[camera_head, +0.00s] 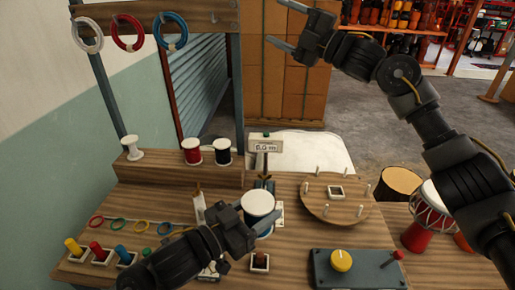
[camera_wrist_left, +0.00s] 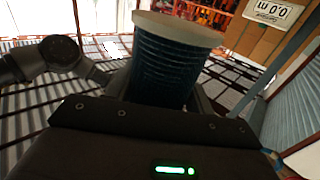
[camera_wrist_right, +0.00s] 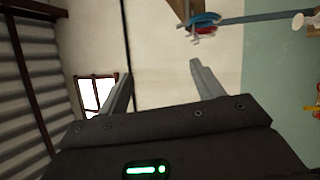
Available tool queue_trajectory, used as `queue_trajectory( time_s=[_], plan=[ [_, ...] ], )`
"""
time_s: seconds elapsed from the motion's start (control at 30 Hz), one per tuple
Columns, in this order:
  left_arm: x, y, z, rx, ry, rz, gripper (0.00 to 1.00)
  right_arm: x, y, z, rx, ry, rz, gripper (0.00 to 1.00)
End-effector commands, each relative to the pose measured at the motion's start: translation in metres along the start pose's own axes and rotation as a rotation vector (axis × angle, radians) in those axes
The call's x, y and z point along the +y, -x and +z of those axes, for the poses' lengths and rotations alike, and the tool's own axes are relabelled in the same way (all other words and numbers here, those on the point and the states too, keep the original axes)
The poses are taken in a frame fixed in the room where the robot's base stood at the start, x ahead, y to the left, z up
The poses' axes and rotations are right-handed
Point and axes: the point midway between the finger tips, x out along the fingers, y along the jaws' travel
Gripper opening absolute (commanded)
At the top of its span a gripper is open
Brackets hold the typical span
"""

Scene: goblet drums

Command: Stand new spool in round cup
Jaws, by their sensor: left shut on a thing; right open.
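A blue spool (camera_head: 259,207) with a pale round flange is held in my left gripper (camera_head: 256,218), whose fingers are shut on its sides. In the left wrist view the spool (camera_wrist_left: 165,60) stands between the fingers with its dark blue winding and pale flange showing. In the head view it is above the middle of the wooden bench and hides part of what lies below. I cannot make out a round cup for certain. A small square holder (camera_head: 260,262) is just below the spool. My right gripper (camera_head: 274,22) is open and empty, high over the floor.
A raised shelf holds an empty white spool (camera_head: 132,147), a red spool (camera_head: 192,151) and a black spool (camera_head: 222,151). A 0.0 m sign (camera_head: 265,147) stands behind the held spool. A pegged round board (camera_head: 357,210) and a knobbed box (camera_head: 360,272) are to the right.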

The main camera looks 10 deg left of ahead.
Motion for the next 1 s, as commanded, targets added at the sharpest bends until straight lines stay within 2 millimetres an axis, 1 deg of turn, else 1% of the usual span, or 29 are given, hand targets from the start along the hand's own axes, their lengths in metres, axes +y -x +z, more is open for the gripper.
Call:
queue_trajectory(
  time_s=[0.03,0.07,0.1,0.17,0.2,0.27,0.3,0.37,0.4,0.43,0.47,0.5,0.57,0.6,0.7,0.8,0.83,0.9,1.0],
  plan=[
    [0.000,0.000,-0.001,0.001,0.000,0.000,0.26,0.001,-0.017,-0.030,0.075,0.044,-0.040,0.66],
    [0.000,0.000,-0.001,0.001,0.000,0.000,0.26,-0.001,-0.026,-0.048,0.119,0.069,-0.066,0.66],
    [0.000,0.000,-0.001,0.001,0.000,0.000,0.26,-0.005,-0.035,-0.070,0.178,0.103,-0.105,0.66],
    [0.000,0.000,-0.001,0.001,0.000,0.000,0.26,-0.013,-0.048,-0.106,0.270,0.157,-0.167,0.66],
    [0.000,0.000,-0.001,0.001,0.000,0.000,0.26,-0.020,-0.054,-0.130,0.332,0.195,-0.214,0.66],
    [0.000,0.000,-0.001,0.001,0.000,0.000,0.26,-0.033,-0.060,-0.165,0.428,0.253,-0.293,0.66],
    [0.000,0.000,-0.001,0.001,0.000,0.000,0.26,-0.044,-0.062,-0.188,0.493,0.294,-0.353,0.66],
    [0.000,0.000,-0.001,0.001,0.000,0.000,0.26,-0.063,-0.060,-0.221,0.595,0.360,-0.457,0.66],
    [0.000,0.000,-0.001,0.001,0.000,0.000,0.26,-0.077,-0.055,-0.241,0.662,0.407,-0.539,0.66],
    [0.000,0.000,-0.001,0.001,0.000,0.000,0.26,-0.090,-0.049,-0.255,0.714,0.442,-0.608,0.66],
    [0.000,0.000,-0.001,0.001,0.000,0.000,0.26,-0.102,-0.040,-0.266,0.761,0.476,-0.684,0.66],
    [0.000,0.000,0.000,0.001,0.000,0.000,0.26,-0.117,-0.028,-0.275,0.815,0.517,-0.785,0.66],
    [0.000,0.000,0.000,0.001,0.000,0.000,0.26,-0.136,-0.006,-0.283,0.880,0.570,-0.938,0.66],
    [0.000,0.000,0.000,0.001,0.000,0.000,0.26,-0.145,0.009,-0.283,0.909,0.597,-1.039,0.66],
    [0.000,0.000,0.000,0.001,0.000,0.000,0.26,-0.157,0.046,-0.275,0.945,0.640,-1.272,0.66],
    [0.000,0.000,0.000,0.001,0.000,0.000,0.26,-0.157,0.077,-0.261,0.937,0.658,-1.462,0.66],
    [0.000,0.000,0.000,0.001,0.000,0.000,0.26,-0.155,0.085,-0.257,0.931,0.659,-1.507,0.66],
    [0.000,0.000,0.000,0.001,0.000,0.000,0.26,-0.151,0.099,-0.250,0.914,0.659,-1.595,0.66],
    [0.000,0.000,0.000,0.001,0.000,-0.001,0.26,-0.145,0.112,-0.243,0.892,0.655,-1.673,0.66]
  ],
)
